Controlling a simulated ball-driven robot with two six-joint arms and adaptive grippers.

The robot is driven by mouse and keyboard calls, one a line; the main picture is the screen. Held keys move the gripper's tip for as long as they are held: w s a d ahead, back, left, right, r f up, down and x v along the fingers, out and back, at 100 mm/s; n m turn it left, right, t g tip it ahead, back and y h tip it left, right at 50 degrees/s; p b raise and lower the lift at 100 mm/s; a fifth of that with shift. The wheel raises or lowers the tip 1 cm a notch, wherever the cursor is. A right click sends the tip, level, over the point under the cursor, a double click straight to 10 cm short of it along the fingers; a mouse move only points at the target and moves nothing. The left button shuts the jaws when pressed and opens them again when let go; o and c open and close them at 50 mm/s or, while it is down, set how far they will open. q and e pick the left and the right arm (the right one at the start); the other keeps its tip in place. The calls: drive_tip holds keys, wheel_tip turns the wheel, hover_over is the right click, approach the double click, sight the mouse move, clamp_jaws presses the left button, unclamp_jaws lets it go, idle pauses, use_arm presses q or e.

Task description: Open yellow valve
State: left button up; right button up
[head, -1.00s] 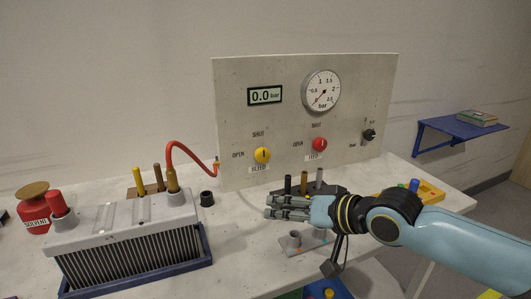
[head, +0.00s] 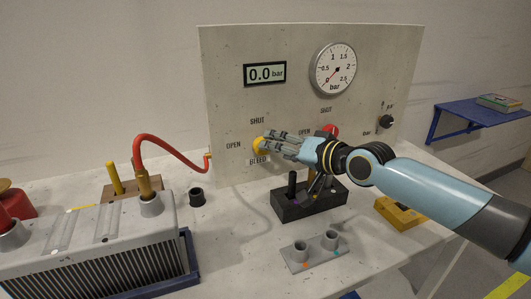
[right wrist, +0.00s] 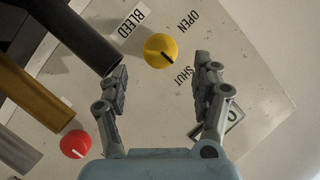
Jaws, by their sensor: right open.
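The yellow valve knob (head: 258,144) is on the upright panel (head: 230,100), above the BLEED label and between OPEN and SHUT. In the right wrist view the knob (right wrist: 158,49) is unobstructed, and its black mark points toward SHUT. My right gripper (head: 268,145) is in front of the panel at the knob, its fingers partly covering it in the head view. In the right wrist view my right gripper (right wrist: 163,72) is open, with the knob beyond and between its fingertips. I cannot tell whether it touches. My left gripper is out of view.
A red knob (head: 331,130) is just right of the gripper, partly hidden. Below stands a black block (head: 310,205) with upright rods. A grey two-socket plate (head: 315,252) and a finned radiator unit (head: 95,255) with a red hose (head: 170,147) are on the bench. The display (head: 265,74) reads 0.0 bar.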

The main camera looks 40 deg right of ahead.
drive_tip(key=b+x, duration=0.1)
drive_tip(key=x, duration=0.4)
drive_tip(key=shift+w+f, duration=0.1)
drive_tip(key=shift+w, duration=0.2)
drive_tip(key=c, duration=1.2)
